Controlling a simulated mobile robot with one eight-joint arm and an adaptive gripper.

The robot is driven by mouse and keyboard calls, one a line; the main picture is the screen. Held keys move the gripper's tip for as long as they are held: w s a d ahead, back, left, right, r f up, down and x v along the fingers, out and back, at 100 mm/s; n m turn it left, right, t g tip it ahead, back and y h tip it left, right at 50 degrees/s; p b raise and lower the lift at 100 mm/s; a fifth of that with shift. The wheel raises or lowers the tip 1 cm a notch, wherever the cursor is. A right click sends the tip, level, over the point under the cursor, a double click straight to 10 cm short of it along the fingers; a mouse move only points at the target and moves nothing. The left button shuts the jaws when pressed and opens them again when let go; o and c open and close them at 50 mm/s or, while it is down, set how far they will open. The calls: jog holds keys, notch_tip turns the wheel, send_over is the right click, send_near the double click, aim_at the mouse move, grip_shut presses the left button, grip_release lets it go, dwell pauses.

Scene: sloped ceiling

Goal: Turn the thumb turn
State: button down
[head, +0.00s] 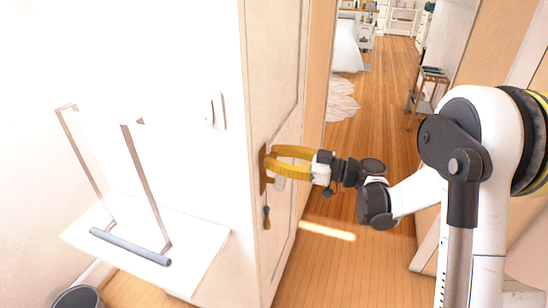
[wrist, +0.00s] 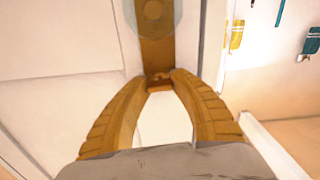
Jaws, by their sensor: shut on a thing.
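A brass plate (head: 263,172) is fixed to the face of the pale door (head: 275,60). My gripper (head: 270,162) reaches it from the right with its yellow fingers. In the wrist view the brass plate (wrist: 155,45) runs down from the top, with a round part in its upper portion. The small brass thumb turn (wrist: 159,77) is at its lower end, between the tips of my gripper (wrist: 160,80). The fingers are shut on the thumb turn, and the tips partly cover it. Its exact angle is hard to tell.
A small dark-and-yellow item (head: 266,217) shows just below the plate. A white shelf (head: 150,245) with upright frames is at left, a dark bin (head: 77,299) below it. Wooden floor (head: 375,95) runs clear into the room behind; a small stand (head: 428,85) is at right.

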dwell(0.3)
jog(key=c, duration=1.1)
grip_release()
jog(key=shift+o, duration=0.2)
jog(key=shift+d, duration=0.1)
jog(key=v, duration=1.1)
jog(key=shift+s+d, duration=0.15)
jog(key=shift+d, duration=0.25)
